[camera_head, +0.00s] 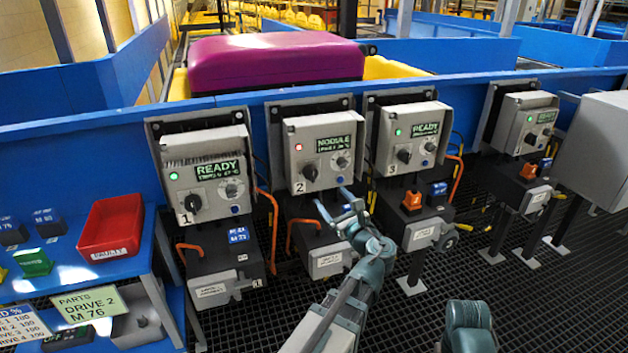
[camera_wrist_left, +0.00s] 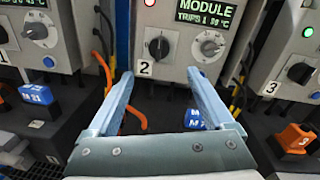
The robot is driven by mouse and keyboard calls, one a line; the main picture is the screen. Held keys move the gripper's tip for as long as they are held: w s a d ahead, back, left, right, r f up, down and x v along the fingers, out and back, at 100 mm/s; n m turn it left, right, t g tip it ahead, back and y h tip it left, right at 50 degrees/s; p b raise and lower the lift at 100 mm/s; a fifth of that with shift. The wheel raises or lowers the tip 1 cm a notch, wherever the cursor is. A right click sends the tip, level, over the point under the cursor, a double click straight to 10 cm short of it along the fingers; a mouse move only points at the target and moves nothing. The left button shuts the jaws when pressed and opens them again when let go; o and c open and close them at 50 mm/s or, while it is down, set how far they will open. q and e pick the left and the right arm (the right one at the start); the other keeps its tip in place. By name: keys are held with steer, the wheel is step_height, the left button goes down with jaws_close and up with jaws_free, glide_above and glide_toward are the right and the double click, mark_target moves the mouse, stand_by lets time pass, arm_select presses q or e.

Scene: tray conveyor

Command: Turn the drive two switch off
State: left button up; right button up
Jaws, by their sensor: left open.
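The drive two box (camera_head: 352,128) is a grey cabinet marked 2, with a red light and a green display reading MODULE. Its black rotary switch (camera_head: 310,173) sits on the lower left of the front, above the number 2; I cannot tell its setting for sure. The switch also shows in the left wrist view (camera_wrist_left: 158,47), just beyond and between the fingertips. My left gripper (camera_head: 333,198) is open and empty, below and in front of the switch, apart from it. It also shows in the left wrist view (camera_wrist_left: 160,77). My right gripper is out of view.
Similar boxes stand beside it: drive one (camera_head: 205,177) at left and drive three (camera_head: 413,137) at right, both with green lights and READY displays. Orange cables (camera_head: 273,225) hang between them. A red bin (camera_head: 110,227) and parts sign (camera_head: 90,302) are at left.

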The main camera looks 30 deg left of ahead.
mark_target(314, 177)
arm_select(q)
steer(key=x, duration=1.2)
steer(key=shift+w+a, duration=0.15)
steer(key=shift+a, duration=0.05)
jaws_close()
